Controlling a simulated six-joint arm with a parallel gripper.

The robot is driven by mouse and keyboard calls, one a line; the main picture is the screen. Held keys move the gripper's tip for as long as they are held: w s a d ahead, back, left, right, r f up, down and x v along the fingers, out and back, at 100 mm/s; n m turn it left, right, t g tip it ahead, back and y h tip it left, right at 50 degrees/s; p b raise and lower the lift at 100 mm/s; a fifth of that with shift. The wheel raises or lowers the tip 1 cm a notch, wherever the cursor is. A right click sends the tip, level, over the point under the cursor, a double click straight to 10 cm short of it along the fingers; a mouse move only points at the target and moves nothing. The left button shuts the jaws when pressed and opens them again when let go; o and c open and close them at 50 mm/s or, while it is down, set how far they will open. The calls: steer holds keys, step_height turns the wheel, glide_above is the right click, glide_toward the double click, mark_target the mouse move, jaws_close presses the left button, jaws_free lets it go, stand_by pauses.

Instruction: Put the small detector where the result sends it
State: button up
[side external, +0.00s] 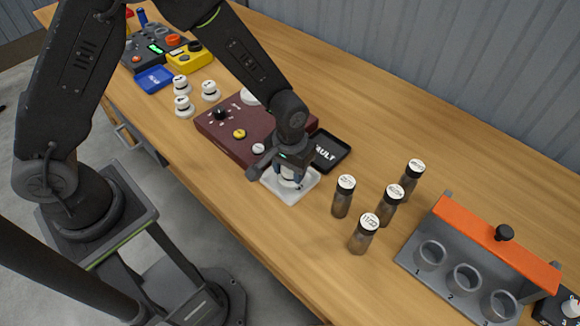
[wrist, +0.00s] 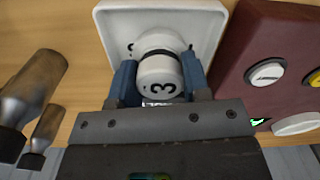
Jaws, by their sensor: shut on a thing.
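My gripper (wrist: 158,82) is shut on a small white detector (wrist: 160,72) with a black band and a "3" on it. The white tray (wrist: 112,20) lies directly beneath. The side external view shows my gripper (side external: 287,177) low over the white tray (side external: 275,190); I cannot tell whether the detector touches its floor. The maroon test panel (side external: 222,130) stands beside the tray, with a knob, a yellow button and a white button. A green light (wrist: 260,121) shows at its edge in the wrist view. A black tray (side external: 333,150) reading "AULT", its first letter hidden, adjoins the panel.
Several dark bottles with white caps (side external: 364,232) stand right of the white tray. A grey rack (side external: 410,248) with numbered holes and an orange flap is farther right. Several white detectors (side external: 184,106) stand near a blue tray (side external: 154,79) and a yellow box (side external: 190,57).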

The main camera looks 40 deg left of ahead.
steer(key=o, duration=0.9)
steer(key=shift+f, duration=0.1)
steer(key=shift+o, duration=0.2)
step_height(320, 180, up, 12)
steer(key=r, duration=0.1)
steer(key=s+a+r+m+t, duration=0.2)
steer(key=s+a+r+t, duration=0.3)
steer(key=s+a+r, duration=0.7)
steer(key=shift+s+r+t, duration=0.3)
steer(key=shift+s+r, duration=0.95)
steer(key=shift+s, duration=0.85)
